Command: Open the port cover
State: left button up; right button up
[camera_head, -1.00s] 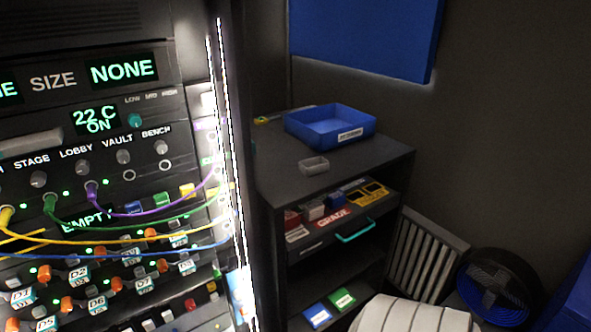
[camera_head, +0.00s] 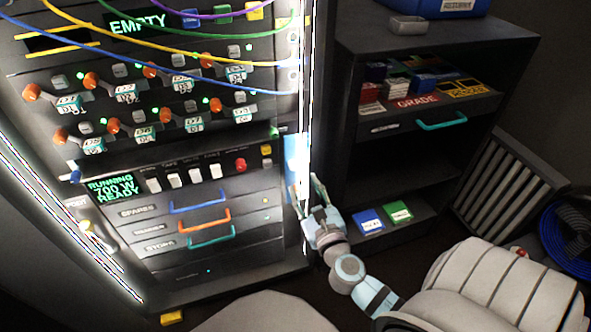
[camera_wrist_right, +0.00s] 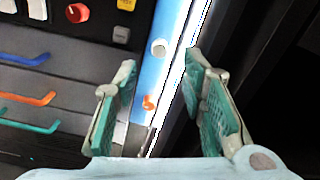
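My right gripper (camera_head: 305,188) is open and empty at the lower right edge of the rack, in front of a blue strip (camera_head: 291,160). In the right wrist view the same gripper (camera_wrist_right: 160,62) has its fingers apart, with the blue strip (camera_wrist_right: 158,72) between them. A white round knob (camera_wrist_right: 159,47) and a small orange piece (camera_wrist_right: 150,102) are on that strip. A small label (camera_head: 76,203) that seems to read PORT is on the rack's left side, above a pale yellowish piece (camera_head: 88,226). I cannot tell which part is the port cover. My left gripper is not in view.
The rack carries cables, orange-knobbed switches (camera_head: 92,80), a display (camera_head: 110,188) reading RUNNING, and drawers with blue, orange and teal handles (camera_head: 210,236). A dark shelf unit (camera_head: 350,190) stands to the right, with a gap beside the rack.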

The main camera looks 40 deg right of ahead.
aim_at(294, 168)
jog(key=x, duration=0.8)
jog(key=shift+b, duration=0.35)
grip_shut()
